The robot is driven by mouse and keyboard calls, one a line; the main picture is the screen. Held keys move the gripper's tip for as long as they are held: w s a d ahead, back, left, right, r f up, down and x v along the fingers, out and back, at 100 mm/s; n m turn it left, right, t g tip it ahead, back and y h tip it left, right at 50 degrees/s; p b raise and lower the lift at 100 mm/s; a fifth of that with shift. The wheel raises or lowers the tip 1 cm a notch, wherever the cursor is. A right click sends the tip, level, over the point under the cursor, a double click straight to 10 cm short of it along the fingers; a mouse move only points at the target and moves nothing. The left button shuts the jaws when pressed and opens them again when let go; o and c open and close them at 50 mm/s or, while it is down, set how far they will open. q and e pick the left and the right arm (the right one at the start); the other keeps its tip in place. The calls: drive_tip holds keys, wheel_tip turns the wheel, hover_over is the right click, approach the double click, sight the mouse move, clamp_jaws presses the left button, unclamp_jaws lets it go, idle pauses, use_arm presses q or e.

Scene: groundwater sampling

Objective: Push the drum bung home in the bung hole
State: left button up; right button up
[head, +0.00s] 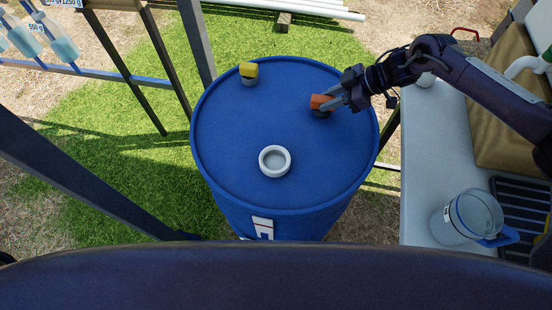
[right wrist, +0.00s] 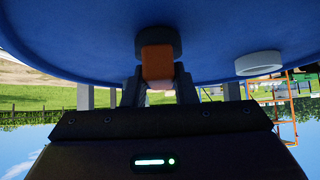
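The blue drum (head: 215,135) stands upright in the middle of the head view. The drum bung has an orange grip (head: 320,102) over a dark round base, at the right of the drum top. My right gripper (head: 334,100) reaches it from the right, its fingers shut on the orange grip. In the right wrist view the orange grip (right wrist: 157,62) is between the two fingers, its dark base (right wrist: 158,38) against the blue top. Whether the base is seated in a hole is hidden. A white ring (head: 275,149) stands on the drum's near part. My left gripper is out of view.
A yellow-topped fitting (head: 248,70) sits at the drum's far left. A grey table (head: 422,175) at right holds a clear jug (head: 474,214) with a blue handle. Dark posts (head: 75,175) stand at left.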

sight(330, 99)
drive_tip(key=shift+c, duration=1.1)
wheel_tip(330, 99, up, 7)
drive_tip(key=p, duration=0.6)
drive_tip(key=shift+s+a, duration=0.15)
drive_tip(key=s+a+r+p, duration=0.2)
drive_tip(key=s+a+p, duration=0.5)
drive_tip(key=s+a, duration=0.5)
drive_tip(key=shift+s+r+m+t, duration=0.2)
drive_tip(key=shift+s+m+t, duration=0.2)
drive_tip(key=shift+s, duration=1.45)
